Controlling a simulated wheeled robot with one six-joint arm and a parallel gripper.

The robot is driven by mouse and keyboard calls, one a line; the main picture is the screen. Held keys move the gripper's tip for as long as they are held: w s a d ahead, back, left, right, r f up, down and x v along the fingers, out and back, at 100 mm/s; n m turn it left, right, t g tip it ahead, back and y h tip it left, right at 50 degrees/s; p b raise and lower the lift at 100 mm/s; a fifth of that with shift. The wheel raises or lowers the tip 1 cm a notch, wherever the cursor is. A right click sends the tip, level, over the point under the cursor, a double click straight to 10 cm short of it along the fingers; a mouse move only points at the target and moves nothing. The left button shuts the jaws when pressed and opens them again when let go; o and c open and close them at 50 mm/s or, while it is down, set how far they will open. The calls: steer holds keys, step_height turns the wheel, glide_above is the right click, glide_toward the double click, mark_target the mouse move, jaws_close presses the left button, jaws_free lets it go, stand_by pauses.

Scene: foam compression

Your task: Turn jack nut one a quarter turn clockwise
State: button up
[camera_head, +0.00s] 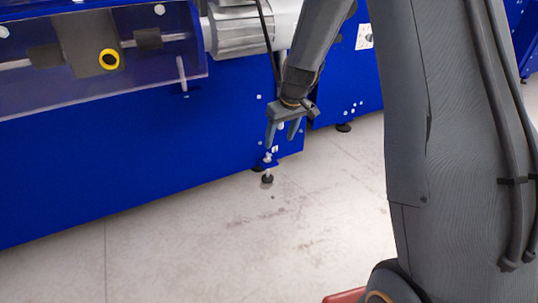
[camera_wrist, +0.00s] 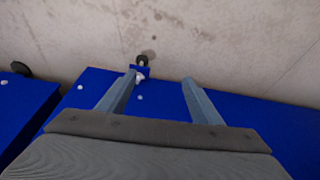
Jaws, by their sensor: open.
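A small pale jack nut (camera_head: 268,158) sits on a levelling jack at the lower edge of the blue machine, above a dark round foot (camera_head: 267,179). I cannot read any number on it. My gripper (camera_head: 281,140) points down just above it, with its two fingers apart and nothing between them. In the wrist view the pale nut (camera_wrist: 140,74) shows close to the left fingertip, left of the middle of my open gripper (camera_wrist: 159,79). The dark foot (camera_wrist: 143,60) is just beyond it. I cannot tell whether the fingertip touches the nut.
The blue machine (camera_head: 130,165) fills the left, with a clear guard (camera_head: 185,75) and a grey motor (camera_head: 240,30) above. A second blue cabinet (camera_head: 350,90) stands right of a narrow gap, on its own dark foot (camera_head: 343,127). The pale floor (camera_head: 200,240) in front is clear.

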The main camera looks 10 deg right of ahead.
mark_target(268, 156)
steer(key=shift+w+d+f+n+t+y+b, duration=0.2)
steer(key=shift+w+f+n+b, duration=0.45)
steer(key=shift+w+f, duration=2.65)
steer(key=shift+w+a+f+n+y+b, duration=0.2)
steer(key=shift+w+f+n+b, duration=0.45)
steer(key=shift+w+f, duration=2.6)
steer(key=shift+w+d+f+n+t+y+b, duration=0.25)
steer(key=shift+w+f+n+b, duration=0.4)
steer(key=shift+w+f, duration=2.65)
steer(key=shift+s+a+f, duration=0.1)
steer(key=shift+s+f, duration=0.55)
steer(key=shift+s, duration=0.05)
steer(key=c, duration=1)
steer(key=shift+m, duration=0.25)
steer(key=shift+c, duration=0.3)
